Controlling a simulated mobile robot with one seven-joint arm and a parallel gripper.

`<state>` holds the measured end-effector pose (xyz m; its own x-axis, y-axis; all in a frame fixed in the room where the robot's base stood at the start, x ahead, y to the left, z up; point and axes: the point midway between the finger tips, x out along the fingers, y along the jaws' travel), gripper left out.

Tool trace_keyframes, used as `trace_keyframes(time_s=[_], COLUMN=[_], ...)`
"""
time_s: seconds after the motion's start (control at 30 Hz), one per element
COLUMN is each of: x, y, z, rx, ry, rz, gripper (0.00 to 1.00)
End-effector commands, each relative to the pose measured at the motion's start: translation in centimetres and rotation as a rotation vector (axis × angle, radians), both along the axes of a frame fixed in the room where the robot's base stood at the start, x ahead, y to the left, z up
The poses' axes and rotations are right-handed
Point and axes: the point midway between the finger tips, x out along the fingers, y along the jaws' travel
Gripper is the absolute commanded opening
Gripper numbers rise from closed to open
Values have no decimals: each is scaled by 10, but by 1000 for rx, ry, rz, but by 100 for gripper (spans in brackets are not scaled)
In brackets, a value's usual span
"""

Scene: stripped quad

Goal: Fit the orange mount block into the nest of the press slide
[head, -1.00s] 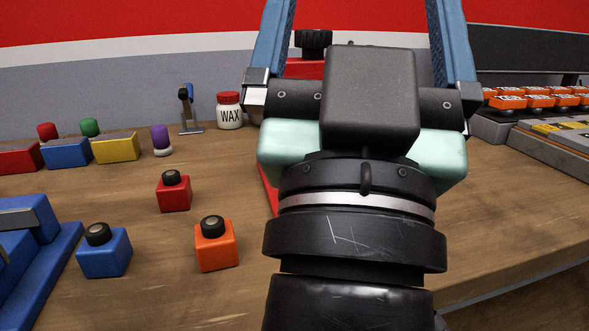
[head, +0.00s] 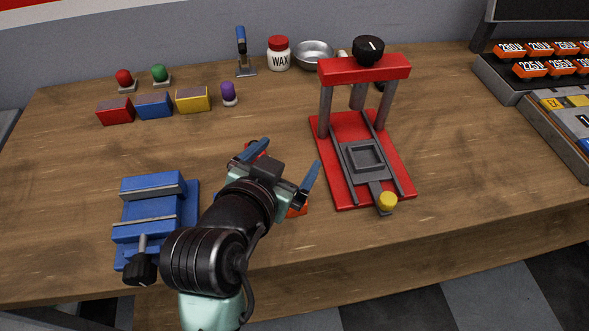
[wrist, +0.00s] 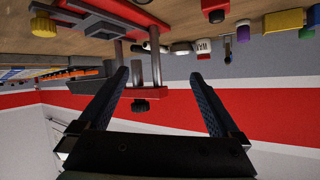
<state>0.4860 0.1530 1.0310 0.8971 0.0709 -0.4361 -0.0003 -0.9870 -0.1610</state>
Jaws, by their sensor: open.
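The orange mount block (head: 297,211) is mostly hidden behind my arm in the head view; only a small part shows to the right of the wrist. My gripper (head: 291,156) is open and empty above the table, left of the press. Its two blue fingers also show spread apart in the wrist view (wrist: 159,76), with nothing between them. The red press (head: 365,68) stands right of my gripper. Its grey slide sits forward of the posts, with an empty square nest (head: 365,157) and a yellow knob (head: 388,202) at the front.
A blue vise (head: 155,210) stands left of my arm. A red block (wrist: 215,8) shows in the wrist view. Coloured boxes, a purple-topped item (head: 229,94), a wax jar (head: 279,53) and a metal bowl (head: 314,55) line the back.

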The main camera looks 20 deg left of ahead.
Motion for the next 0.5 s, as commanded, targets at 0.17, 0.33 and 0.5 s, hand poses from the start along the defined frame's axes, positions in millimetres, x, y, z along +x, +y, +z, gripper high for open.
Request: trace_keyframes(time_s=[0.17,0.33,0.5], x=[-42,-74,-88], y=[6,2,-2], z=[0,-9,-17], rx=[-60,-114,-140], ry=[182,290,334], rz=[-33,-71,-92], gripper=[99,99,99])
